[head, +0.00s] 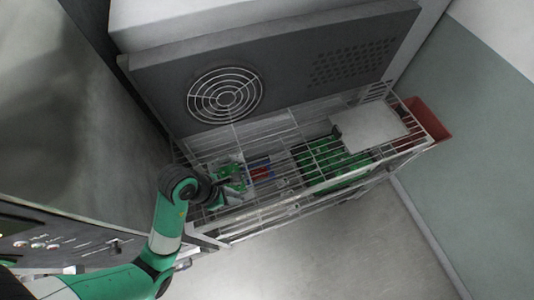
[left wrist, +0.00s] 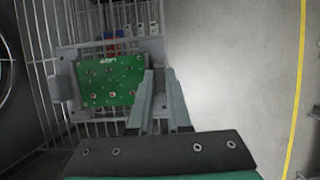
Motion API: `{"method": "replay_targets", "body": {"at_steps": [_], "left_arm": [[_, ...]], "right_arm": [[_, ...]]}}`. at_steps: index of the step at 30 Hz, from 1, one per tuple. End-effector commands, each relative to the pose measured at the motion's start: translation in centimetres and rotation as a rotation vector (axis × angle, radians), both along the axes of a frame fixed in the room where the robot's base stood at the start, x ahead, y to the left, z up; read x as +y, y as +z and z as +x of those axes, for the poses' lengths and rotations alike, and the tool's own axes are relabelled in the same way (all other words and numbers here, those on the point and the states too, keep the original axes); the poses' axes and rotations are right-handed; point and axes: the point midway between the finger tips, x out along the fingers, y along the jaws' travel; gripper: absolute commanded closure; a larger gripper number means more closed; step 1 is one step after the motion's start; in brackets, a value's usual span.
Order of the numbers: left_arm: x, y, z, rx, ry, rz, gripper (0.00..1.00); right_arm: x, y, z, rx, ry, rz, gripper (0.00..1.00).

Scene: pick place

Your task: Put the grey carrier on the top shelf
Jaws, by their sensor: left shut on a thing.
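The grey carrier (left wrist: 66,88) shows in the left wrist view as a light grey frame around a green circuit board (left wrist: 110,80). My left gripper (left wrist: 158,82) is shut on the carrier's right side. In the head view my left gripper (head: 222,190) is at the left end of the wire shelf (head: 290,153), and the carrier is small and partly hidden there. The carrier appears over the shelf's wires; I cannot tell whether it touches them. My right gripper is not in view.
A pale flat box (head: 368,129) and a red bin (head: 425,119) are at the shelf's right end. Green items (head: 330,165) and a red and blue item (head: 262,173) show among the wires. A grey panel with a round fan grille (head: 225,94) stands behind. Floor in front is clear.

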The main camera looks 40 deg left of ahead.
Motion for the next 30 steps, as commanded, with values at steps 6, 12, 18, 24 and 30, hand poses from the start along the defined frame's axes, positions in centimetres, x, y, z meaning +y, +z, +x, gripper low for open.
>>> {"method": "replay_targets", "body": {"at_steps": [6,12,18,24,30], "left_arm": [[1.6,-2.7,4.0,-0.004,0.0,0.001,1.0],[3.4,-5.0,8.3,-0.005,-0.001,0.001,1.0],[4.3,-7.8,10.6,0.002,-0.001,-0.001,1.0],[4.9,-9.2,12.0,0.0,-0.001,0.0,1.0],[5.2,-10.1,12.6,0.0,-0.001,0.0,1.0]], "right_arm": [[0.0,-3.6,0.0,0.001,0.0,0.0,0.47],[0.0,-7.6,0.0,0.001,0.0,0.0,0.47],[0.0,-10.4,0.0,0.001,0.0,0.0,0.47],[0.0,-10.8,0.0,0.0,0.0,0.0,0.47],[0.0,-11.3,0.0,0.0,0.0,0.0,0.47]]}}
